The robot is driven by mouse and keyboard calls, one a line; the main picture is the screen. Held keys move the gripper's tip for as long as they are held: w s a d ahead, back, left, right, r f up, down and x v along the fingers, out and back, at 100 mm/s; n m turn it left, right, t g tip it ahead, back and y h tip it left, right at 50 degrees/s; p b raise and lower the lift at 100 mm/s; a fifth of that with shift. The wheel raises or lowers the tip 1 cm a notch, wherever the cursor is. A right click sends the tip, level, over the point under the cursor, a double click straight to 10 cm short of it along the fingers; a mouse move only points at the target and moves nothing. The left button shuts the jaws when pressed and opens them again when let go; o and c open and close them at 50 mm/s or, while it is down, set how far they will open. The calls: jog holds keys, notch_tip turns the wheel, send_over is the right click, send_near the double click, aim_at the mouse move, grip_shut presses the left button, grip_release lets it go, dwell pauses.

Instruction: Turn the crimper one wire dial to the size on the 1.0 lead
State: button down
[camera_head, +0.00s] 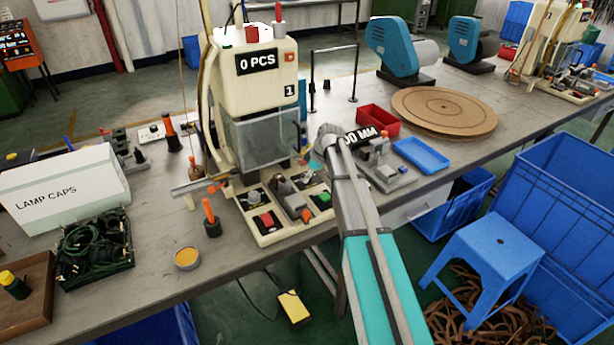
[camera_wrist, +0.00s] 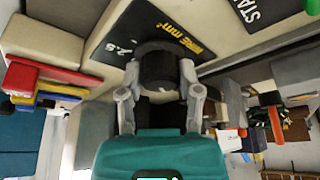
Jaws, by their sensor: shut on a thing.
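The crimper (camera_head: 262,95) is a cream machine on the bench, marked 1, with a "0 PCS" display. Its black wire dial (camera_wrist: 158,66) shows in the wrist view, below a dark label (camera_wrist: 150,32) reading "WIRE mm²" and a number that looks like 2.5. My gripper (camera_wrist: 160,75) is shut on the dial, with one finger on each side. The dial's pointer and other size marks are hidden or not readable. In the head view the dial is not visible, and my gripper is largely hidden at the machine's right side. I cannot pick out the 1.0 lead.
A black tray of dark leads (camera_head: 95,268) and a white LAMP CAPS box (camera_head: 65,190) are on the left. A small grey fixture (camera_head: 385,172), red tray (camera_head: 377,120) and blue tray (camera_head: 421,155) are at the right. A round brown disc (camera_head: 444,109) lies beyond.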

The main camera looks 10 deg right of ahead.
jog(key=shift+s+a, duration=0.1)
jog(key=shift+s, duration=0.05)
dwell(0.3)
jog(key=shift+c, duration=1.4)
grip_release()
jog(key=shift+r+p, duration=0.5)
jog(key=r+p, duration=0.8)
jog(key=shift+w+r, duration=0.1)
jog(key=shift+w, duration=0.1)
jog(key=shift+r+p, duration=0.45)
jog(key=shift+p, duration=0.1)
